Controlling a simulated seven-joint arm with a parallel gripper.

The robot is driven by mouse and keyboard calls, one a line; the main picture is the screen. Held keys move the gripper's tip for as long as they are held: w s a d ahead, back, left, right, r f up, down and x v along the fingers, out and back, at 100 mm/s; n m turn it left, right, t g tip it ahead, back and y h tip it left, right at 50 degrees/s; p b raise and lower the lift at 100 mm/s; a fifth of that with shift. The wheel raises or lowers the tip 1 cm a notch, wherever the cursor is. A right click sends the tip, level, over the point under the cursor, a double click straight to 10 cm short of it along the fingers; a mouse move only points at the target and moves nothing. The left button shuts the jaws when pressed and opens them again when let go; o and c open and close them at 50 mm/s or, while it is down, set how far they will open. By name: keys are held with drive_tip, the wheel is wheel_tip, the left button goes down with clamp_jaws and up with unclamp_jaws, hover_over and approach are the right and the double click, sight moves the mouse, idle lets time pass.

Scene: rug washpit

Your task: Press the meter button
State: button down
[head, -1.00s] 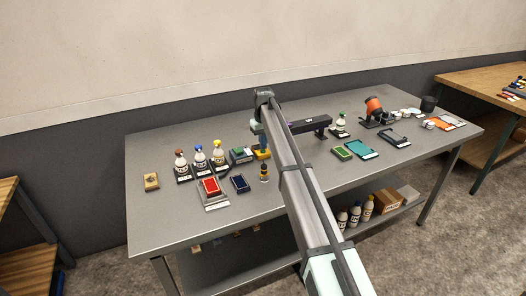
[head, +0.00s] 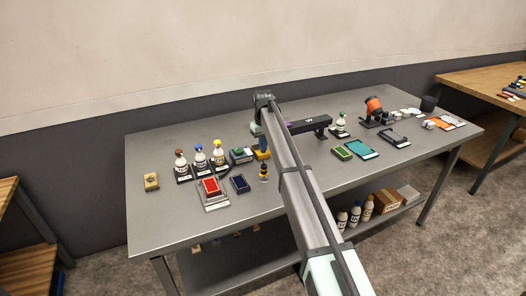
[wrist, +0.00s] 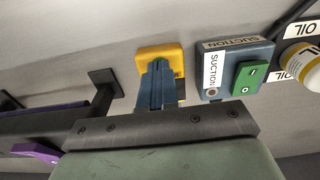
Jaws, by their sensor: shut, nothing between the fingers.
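A yellow block-like unit (wrist: 172,55) sits on the grey bench, in line with my fingertips in the wrist view. It also shows in the head view (head: 262,154), beside my arm. Its face is partly hidden by my fingers, and no button or meter label can be read on it. My gripper (wrist: 157,68) is shut and empty, with its blue fingers over the yellow unit. I cannot tell whether the tips touch it. To its right is a blue box labelled SUCTION (wrist: 236,62) with a green switch (wrist: 248,77).
A bottle labelled OIL (wrist: 301,64) stands right of the SUCTION box. A black bracket (wrist: 104,85) and a purple part (wrist: 35,152) lie to the left. In the head view, several bottles and a red pad (head: 211,187) stand left of my arm.

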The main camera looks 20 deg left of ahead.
drive_tip(key=shift+r, duration=3.45)
